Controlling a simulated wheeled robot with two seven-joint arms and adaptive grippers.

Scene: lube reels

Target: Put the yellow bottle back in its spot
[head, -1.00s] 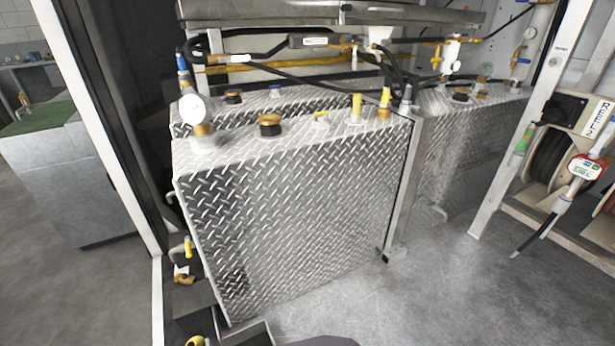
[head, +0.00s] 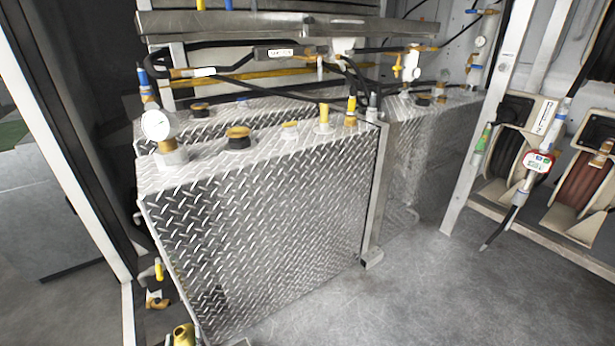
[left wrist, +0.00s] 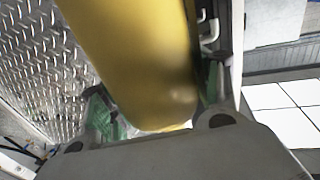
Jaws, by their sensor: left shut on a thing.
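The yellow bottle (left wrist: 140,60) fills the upper middle of the left wrist view. My left gripper (left wrist: 158,105) is shut on it, with a green-padded finger on each side. The bottle's far end runs out of the top of that view. In the head view I cannot clearly make out my left gripper. A small yellow piece (head: 183,335) shows at the bottom edge there, and I cannot tell if it is the bottle. My right gripper is in neither view. I cannot tell which place is the bottle's spot.
A diamond-plate tank (head: 260,220) with a gauge (head: 157,125) and caps on top stands in the middle. Hoses and a metal shelf (head: 270,25) are above it. Hose reels (head: 575,185) stand at the right behind a white post (head: 487,120). The floor (head: 430,290) at front right is clear.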

